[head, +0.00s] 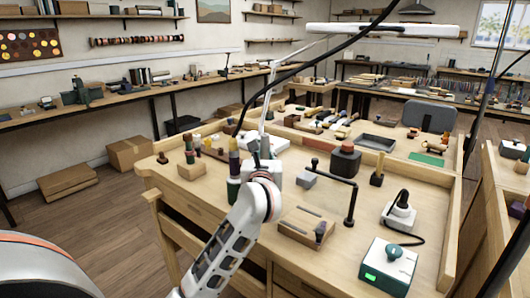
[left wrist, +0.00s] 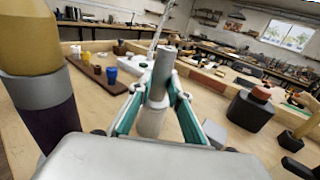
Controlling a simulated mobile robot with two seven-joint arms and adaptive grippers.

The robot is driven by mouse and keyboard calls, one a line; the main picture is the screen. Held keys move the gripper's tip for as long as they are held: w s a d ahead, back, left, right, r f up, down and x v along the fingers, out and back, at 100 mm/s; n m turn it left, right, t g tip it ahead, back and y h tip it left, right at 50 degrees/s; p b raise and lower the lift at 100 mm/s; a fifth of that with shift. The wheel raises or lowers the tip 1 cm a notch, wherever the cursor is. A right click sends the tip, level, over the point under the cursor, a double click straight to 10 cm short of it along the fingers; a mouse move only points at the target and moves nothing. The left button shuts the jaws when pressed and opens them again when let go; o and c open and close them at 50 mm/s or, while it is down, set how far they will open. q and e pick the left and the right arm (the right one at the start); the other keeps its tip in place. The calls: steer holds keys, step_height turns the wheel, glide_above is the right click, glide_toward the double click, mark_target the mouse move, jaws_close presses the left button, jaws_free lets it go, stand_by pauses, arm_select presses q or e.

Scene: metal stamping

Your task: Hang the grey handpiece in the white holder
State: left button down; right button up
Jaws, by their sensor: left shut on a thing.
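My left gripper (head: 264,158) is over the near left part of the bench in the head view. In the left wrist view its green-lined fingers (left wrist: 158,108) are shut on the grey handpiece (left wrist: 160,72), which stands nearly upright between them. The handpiece's lower part looks paler. In the head view my gripper mostly hides it. A white holder (head: 398,217) stands on the right of the bench with a dark piece at its top and a black cord beside it. It is well apart from my gripper. My right gripper is not in view.
A control box (head: 387,268) with a green display stands at the near right. A banded upright tool (head: 234,165) is close left of my gripper.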

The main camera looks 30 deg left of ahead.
arm_select(q)
steer(key=shift+r, duration=0.15)
steer(key=c, duration=1.8)
jaws_free()
steer(key=v, duration=1.2)
